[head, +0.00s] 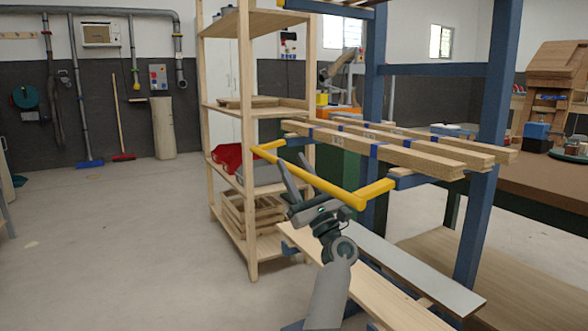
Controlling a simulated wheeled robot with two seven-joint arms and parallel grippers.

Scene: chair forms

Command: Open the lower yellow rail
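The yellow rail (325,186) is a U-shaped bar on the blue rack (485,140), near the middle of the head view. Its long front bar runs from the back left to the front right, with a short arm at each end going back toward the rack. My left gripper (291,160) comes up from below at this front bar. Its two fingers are spread apart, and the bar passes at or close to them. I cannot tell whether they touch it. My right gripper is not in view.
Wooden beams (400,148) lie on the rack behind the rail. Long boards (365,290) lie on its lower level. A wooden shelf unit (245,150) with a red item (228,157) stands close to the left. The floor (120,250) at the left is clear.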

